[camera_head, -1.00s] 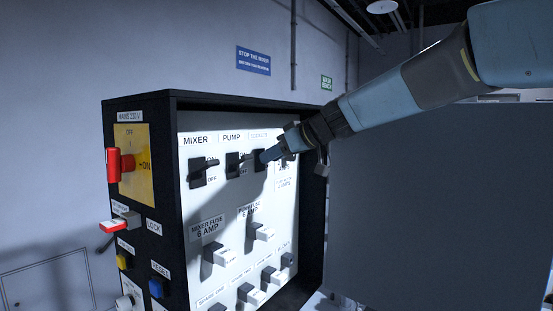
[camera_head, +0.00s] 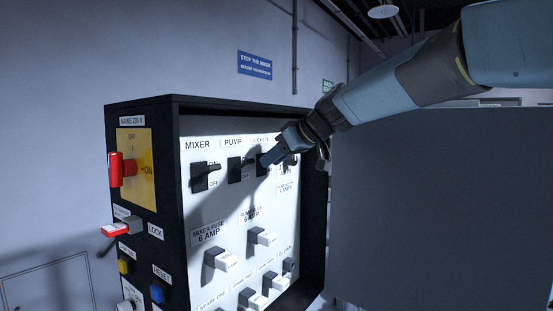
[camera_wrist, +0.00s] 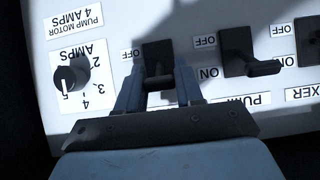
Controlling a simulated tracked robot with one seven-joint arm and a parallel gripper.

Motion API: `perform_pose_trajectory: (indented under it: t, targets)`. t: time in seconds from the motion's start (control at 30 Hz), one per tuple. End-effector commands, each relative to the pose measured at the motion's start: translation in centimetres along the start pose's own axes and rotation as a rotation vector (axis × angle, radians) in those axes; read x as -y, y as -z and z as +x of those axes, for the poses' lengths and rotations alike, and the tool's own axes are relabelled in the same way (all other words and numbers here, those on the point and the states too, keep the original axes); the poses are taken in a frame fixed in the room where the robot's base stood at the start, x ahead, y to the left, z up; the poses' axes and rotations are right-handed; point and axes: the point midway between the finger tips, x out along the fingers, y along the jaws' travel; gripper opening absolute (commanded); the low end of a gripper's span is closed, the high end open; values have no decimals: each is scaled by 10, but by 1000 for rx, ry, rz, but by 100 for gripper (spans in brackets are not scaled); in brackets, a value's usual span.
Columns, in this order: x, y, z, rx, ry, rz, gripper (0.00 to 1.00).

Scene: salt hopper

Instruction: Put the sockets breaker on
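The sockets breaker (camera_head: 262,165) is a black switch at the right of the panel's top row, its label partly covered by my gripper. In the wrist view, where the lettering is upside down, the breaker (camera_wrist: 158,52) shows between my two fingers. My gripper (camera_head: 268,157) is at this breaker. In the wrist view my gripper (camera_wrist: 160,88) has its blue fingers apart, one on each side of the dark handle. They are very close to its sides; I cannot tell whether they press on it. The breaker's on or off position is unclear.
The pump breaker (camera_head: 238,170) and mixer breaker (camera_head: 203,177) stand to the left in the same row. A dial (camera_wrist: 72,78) sits on the other side. Fuse holders (camera_head: 262,237) are below. The cabinet's black frame (camera_head: 312,200) borders the panel on the right.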

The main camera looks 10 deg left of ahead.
Motion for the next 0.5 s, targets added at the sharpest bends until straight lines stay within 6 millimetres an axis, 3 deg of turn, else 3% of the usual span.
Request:
perform_pose_trajectory:
  t: [0.23, 0.5]
  targets:
    - [0, 0, 0, 0, 1, 0, 60]
    - [0, 0, -2, -1, -1, 0, 60]
